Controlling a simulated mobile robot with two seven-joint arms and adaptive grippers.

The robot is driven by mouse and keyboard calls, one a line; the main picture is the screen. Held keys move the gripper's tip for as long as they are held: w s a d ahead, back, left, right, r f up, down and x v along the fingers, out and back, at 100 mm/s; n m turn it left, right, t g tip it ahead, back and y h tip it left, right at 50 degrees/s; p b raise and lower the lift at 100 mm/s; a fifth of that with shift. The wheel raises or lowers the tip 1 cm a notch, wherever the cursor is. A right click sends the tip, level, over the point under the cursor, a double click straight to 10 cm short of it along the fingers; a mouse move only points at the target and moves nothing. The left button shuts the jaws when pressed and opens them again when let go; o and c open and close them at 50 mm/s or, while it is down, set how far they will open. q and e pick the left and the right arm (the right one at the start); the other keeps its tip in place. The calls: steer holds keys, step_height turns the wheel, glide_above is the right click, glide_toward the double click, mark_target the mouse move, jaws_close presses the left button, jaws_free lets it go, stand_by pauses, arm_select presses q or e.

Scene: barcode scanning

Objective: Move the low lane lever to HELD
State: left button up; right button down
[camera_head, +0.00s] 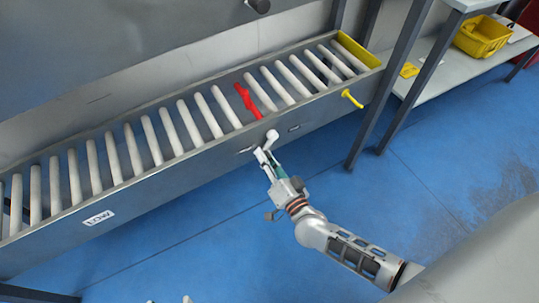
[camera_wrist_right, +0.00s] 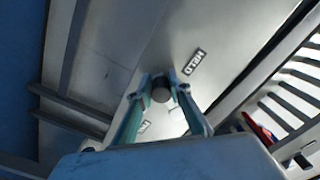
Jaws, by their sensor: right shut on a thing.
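The low lane is the roller conveyor with a LOW sign (camera_head: 98,218) on its front side. Its lever (camera_head: 271,134) is a pale knob on that side, between two small labels too small to read in the head view. My right gripper (camera_head: 264,150) is shut on the lever. In the right wrist view the lever's round dark end (camera_wrist_right: 160,94) sits between the fingertips. The HELD label (camera_wrist_right: 195,62) is just up and right of it; another label (camera_wrist_right: 143,127) is partly hidden by a finger. Two pale tips of my left gripper (camera_head: 169,300) show apart at the bottom edge.
A red bar (camera_head: 248,101) lies across the rollers (camera_head: 188,123). A yellow stop (camera_head: 356,50) closes the right end, and a yellow hook (camera_head: 352,98) sticks out below. A shelf with a yellow bin (camera_head: 482,37) stands at right. The blue floor is clear.

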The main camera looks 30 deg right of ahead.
steer(key=shift+r+m, duration=0.35)
steer(key=shift+m, duration=0.65)
arm_select(q)
steer(key=shift+w+a+r+m, duration=0.1)
steer(key=shift+a+m, duration=0.1)
steer(key=shift+a, duration=0.25)
steer(key=shift+w+a+r+m, duration=0.1)
steer(key=shift+a+m, duration=0.1)
steer(key=shift+a, duration=0.25)
arm_select(e)
steer(key=shift+a+m, duration=0.2)
steer(key=shift+m, duration=0.1)
arm_select(q)
steer(key=shift+p, duration=0.3)
arm_select(e)
steer(key=shift+r, duration=0.1)
steer(key=c, duration=1.9)
jaws_free()
steer(key=shift+a, duration=0.1)
arm_select(q)
steer(key=shift+f, duration=0.1)
steer(key=shift+d, duration=0.1)
arm_select(e)
steer(key=shift+s+a, duration=0.1)
